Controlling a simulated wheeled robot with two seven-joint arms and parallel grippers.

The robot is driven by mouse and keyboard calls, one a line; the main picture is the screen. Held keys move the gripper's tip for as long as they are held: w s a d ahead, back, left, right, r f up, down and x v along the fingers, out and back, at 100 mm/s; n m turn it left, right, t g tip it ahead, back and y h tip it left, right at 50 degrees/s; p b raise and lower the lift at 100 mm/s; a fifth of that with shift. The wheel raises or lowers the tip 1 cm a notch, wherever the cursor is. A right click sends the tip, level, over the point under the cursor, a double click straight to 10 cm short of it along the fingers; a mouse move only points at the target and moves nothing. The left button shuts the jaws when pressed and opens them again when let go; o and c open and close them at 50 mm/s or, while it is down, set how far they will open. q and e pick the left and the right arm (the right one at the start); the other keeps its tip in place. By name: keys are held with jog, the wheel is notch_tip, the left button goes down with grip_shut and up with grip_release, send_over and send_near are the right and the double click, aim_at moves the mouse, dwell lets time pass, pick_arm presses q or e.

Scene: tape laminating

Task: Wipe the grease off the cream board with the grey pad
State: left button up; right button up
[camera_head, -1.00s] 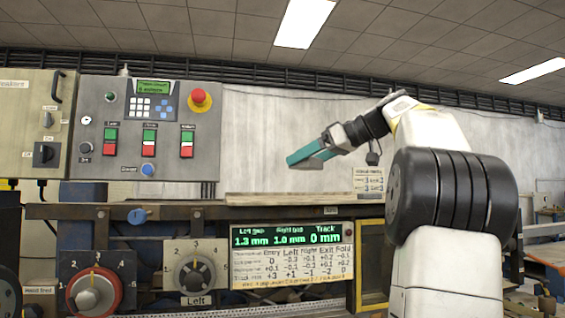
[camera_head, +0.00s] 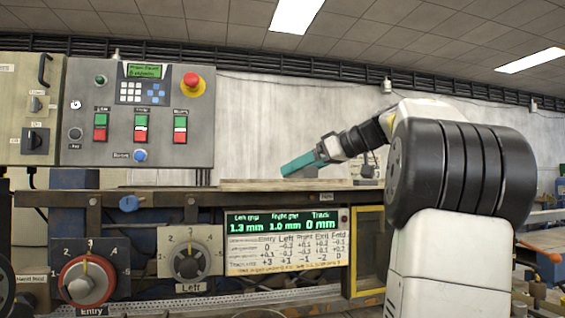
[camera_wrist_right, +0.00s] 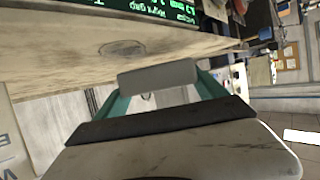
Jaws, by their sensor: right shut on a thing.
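The cream board (camera_wrist_right: 60,58) fills the upper left of the wrist view, with a dark oval grease smear (camera_wrist_right: 122,48) on it. In the head view the board (camera_head: 265,185) shows nearly edge-on as a thin strip on the machine's ledge. My right gripper (camera_head: 289,168) has teal fingers and is just above the board. In the wrist view the right gripper (camera_wrist_right: 158,82) is shut on the grey pad (camera_wrist_right: 157,74), close to the smear. I cannot tell whether the pad touches the board. My left gripper is out of view.
A grey control box (camera_head: 140,112) with a red stop button (camera_head: 192,84) stands left of my gripper. Below the ledge are a green readout (camera_head: 284,222) and two dials, Entry (camera_head: 88,280) and Left (camera_head: 190,263). The wall behind the gripper is plain.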

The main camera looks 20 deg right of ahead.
aim_at(316, 174)
jog(key=shift+f, duration=1.05)
dwell(0.6)
jog(key=shift+s+d, duration=0.15)
jog(key=shift+d, duration=1.75)
jog(key=shift+s+d, duration=0.1)
jog(key=shift+d, duration=1.75)
jog(key=shift+w+a+r, duration=0.1)
jog(key=shift+a+r, duration=0.05)
jog(key=shift+a, duration=1.8)
jog(key=shift+w+a, duration=0.1)
jog(key=shift+a, duration=1.75)
jog(key=shift+r, duration=2.85)
